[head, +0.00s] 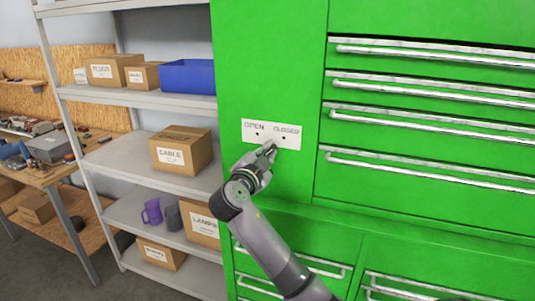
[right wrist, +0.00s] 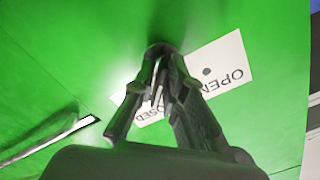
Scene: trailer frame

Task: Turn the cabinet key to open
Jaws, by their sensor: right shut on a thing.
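The green cabinet (head: 265,60) carries a white plate (head: 292,142) marked OPEN on the left and CLOSED on the right, each with a black dot. My right gripper (head: 268,150) is at the lower middle of the plate. In the right wrist view its fingers (right wrist: 158,62) come together in front of the plate (right wrist: 222,66). They are shut on a small metallic thing (right wrist: 156,95), likely the key, mostly hidden between the fingers. I cannot tell which mark the key points to. My left gripper is not in view.
Drawers with long metal handles (head: 430,115) fill the cabinet's right side, and more are below. A grey shelf unit (head: 120,97) with boxes and a blue bin (head: 188,76) stands at the left. A workbench (head: 60,172) with tools is at the far left.

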